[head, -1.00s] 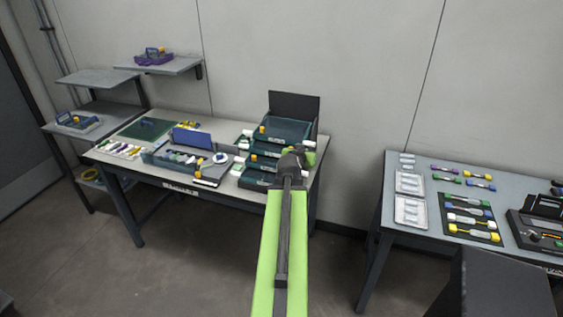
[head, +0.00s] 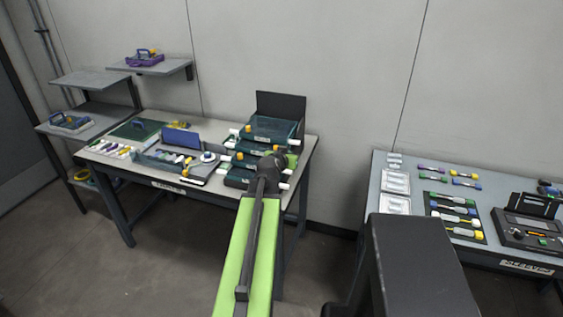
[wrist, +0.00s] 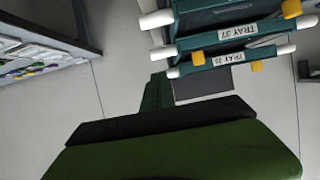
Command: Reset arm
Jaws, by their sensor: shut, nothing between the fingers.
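My arm stretches forward in the head view, a light green link with a dark bar along it. My gripper (head: 272,162) is at its far end, in front of the stack of teal trays (head: 268,130) on the left workbench (head: 223,190). It is shut and holds nothing. The arm partly hides its fingers, and I cannot tell the gap to the trays. In the wrist view the labelled trays (wrist: 225,38) appear upside down at the upper right. A dark green and black part fills the bottom of that view.
Left of the trays are a blue-lidded case (head: 180,139) and a green mat (head: 136,130). Wall shelves (head: 90,82) are at the far left. The right table (head: 395,170) bears white trays, coloured tools and a black device (head: 530,227). Bare floor lies between the tables.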

